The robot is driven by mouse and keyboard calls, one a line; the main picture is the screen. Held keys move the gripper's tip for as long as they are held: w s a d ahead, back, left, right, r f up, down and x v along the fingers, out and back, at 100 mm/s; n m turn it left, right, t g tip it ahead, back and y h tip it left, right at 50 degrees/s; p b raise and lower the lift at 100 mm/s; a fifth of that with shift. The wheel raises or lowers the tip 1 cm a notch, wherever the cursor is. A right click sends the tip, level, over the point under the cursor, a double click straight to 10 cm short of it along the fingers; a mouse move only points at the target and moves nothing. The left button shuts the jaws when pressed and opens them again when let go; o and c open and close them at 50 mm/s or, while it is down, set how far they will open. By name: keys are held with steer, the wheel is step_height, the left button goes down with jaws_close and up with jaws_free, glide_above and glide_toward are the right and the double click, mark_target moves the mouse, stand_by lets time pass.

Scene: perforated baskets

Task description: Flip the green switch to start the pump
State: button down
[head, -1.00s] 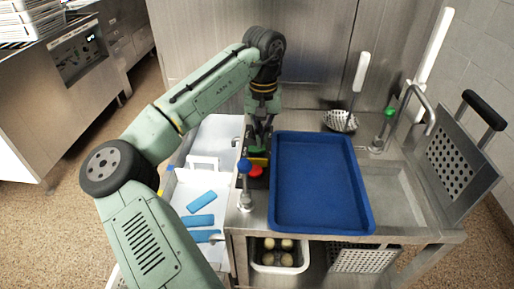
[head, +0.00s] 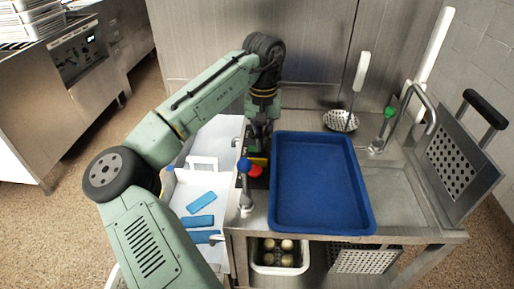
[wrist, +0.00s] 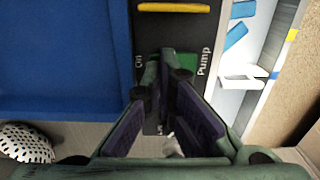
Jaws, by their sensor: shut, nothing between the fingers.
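The green switch (wrist: 188,63) shows in the wrist view beside the "Pump" label on a dark control panel (wrist: 206,28). My fingertips hide part of it. My gripper (wrist: 166,66) is shut and empty, its tips over the switch's left part; I cannot tell whether they touch it. An "On" label is left of the tips.
A yellow bar (wrist: 175,8) crosses the panel near the switch. A red knob (head: 256,171) and a blue-topped tap (head: 245,185) stand nearer the front. A blue tray (head: 318,222) lies close on the right. A white bin (head: 184,225) with blue pieces is left.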

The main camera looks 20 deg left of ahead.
steer(key=shift+f, duration=0.3)
steer(key=shift+r, duration=0.1)
step_height(320, 180, up, 7)
steer(key=p, duration=0.6)
steer(key=shift+p, duration=0.35)
